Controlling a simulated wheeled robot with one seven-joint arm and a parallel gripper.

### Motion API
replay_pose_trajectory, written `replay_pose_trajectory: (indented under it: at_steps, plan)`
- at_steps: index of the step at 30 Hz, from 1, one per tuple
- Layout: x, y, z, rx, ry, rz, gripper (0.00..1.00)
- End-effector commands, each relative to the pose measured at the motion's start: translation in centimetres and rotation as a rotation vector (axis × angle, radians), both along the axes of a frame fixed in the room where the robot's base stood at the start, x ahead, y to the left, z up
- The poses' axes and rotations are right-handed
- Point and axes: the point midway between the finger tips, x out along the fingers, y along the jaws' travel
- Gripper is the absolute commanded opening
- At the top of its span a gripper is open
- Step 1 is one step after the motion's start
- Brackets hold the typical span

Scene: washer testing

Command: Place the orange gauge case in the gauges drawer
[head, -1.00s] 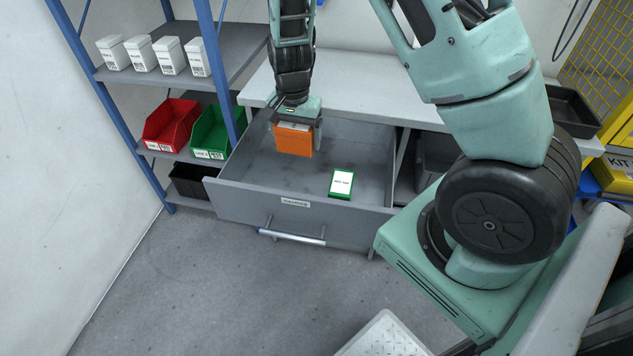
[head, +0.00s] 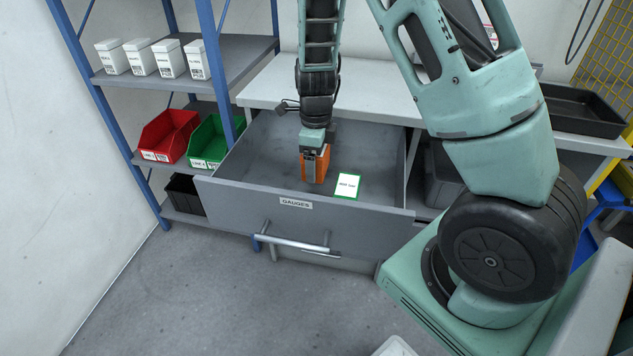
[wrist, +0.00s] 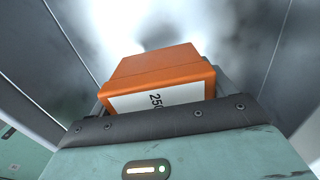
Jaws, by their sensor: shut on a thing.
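The orange gauge case (head: 309,168) is between the fingers of my gripper (head: 316,170), which is shut on it. The case is inside the open gauges drawer (head: 240,190), within its walls; I cannot tell whether it touches the drawer floor. In the wrist view the orange case (wrist: 155,65) shows its top and a white label with black digits, above the dark edge of my gripper. A green case with a white label (head: 347,186) lies in the drawer just right of the orange case.
The drawer's front carries a GAUGES label and a bar handle (head: 298,243). Left is a blue-post shelf with a red bin (head: 168,135), a green bin (head: 210,142) and several white boxes. The worktop (head: 380,95) lies behind the drawer. The drawer floor's left part is clear.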

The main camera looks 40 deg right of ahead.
Motion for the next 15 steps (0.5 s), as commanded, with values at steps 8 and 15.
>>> replay_pose_trajectory:
  at_steps: [8,15]
  plan:
    - [0.0,0.0,-2.8,0.001,0.001,0.001,0.52]
    - [0.0,0.0,-5.7,0.001,0.001,0.001,0.52]
